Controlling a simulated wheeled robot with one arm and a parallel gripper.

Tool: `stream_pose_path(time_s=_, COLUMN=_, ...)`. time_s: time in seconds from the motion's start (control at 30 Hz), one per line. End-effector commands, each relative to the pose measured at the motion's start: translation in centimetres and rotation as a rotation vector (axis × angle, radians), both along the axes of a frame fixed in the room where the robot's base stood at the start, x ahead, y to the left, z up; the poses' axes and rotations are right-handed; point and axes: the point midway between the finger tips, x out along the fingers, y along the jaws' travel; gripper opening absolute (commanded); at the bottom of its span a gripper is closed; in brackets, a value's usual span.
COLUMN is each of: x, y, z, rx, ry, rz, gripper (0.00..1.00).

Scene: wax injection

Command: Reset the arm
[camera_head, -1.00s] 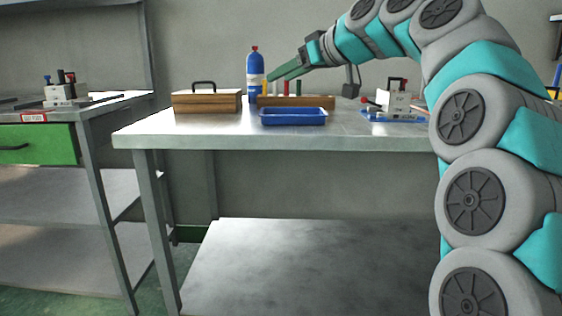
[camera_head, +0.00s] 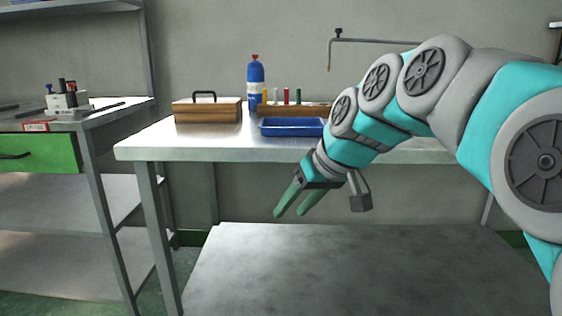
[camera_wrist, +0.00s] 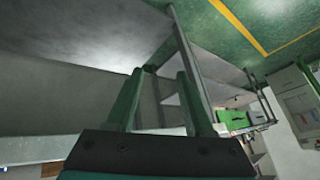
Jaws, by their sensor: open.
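My gripper (camera_head: 294,206) has two green fingers and is open and empty. In the head view it points down and to the left, in front of the table's front edge and below the level of its top. My arm comes in from the right, bent downward. In the wrist view my gripper (camera_wrist: 157,95) shows its two fingers apart with nothing between them. The metal table (camera_head: 190,150) stands behind my gripper.
On the table are a wooden box with a handle (camera_head: 206,110), a blue tray (camera_head: 291,127), a wooden rack (camera_head: 300,110) and a blue bottle (camera_head: 255,85). A side bench with a green drawer (camera_head: 40,152) stands left. My arm hides the table's right part.

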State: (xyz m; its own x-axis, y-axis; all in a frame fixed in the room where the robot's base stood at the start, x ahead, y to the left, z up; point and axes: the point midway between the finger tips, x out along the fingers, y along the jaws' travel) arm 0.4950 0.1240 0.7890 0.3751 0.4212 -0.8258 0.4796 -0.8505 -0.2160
Motion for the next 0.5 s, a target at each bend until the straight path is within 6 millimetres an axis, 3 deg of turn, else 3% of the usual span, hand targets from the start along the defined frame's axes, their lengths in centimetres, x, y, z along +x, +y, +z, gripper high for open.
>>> stream_pose_path(time_s=0.03, x=-2.1, y=-0.7, z=-1.7, rx=-0.030, ry=0.056, rz=-0.025, gripper=0.53)
stream_pose_path(time_s=0.3, x=-13.6, y=-5.6, z=-11.1, rx=-0.188, ry=0.333, rz=-0.183, gripper=0.53)
stream_pose_path(time_s=0.5, x=-22.8, y=-9.5, z=-16.6, rx=-0.302, ry=0.516, rz=-0.311, gripper=0.53)
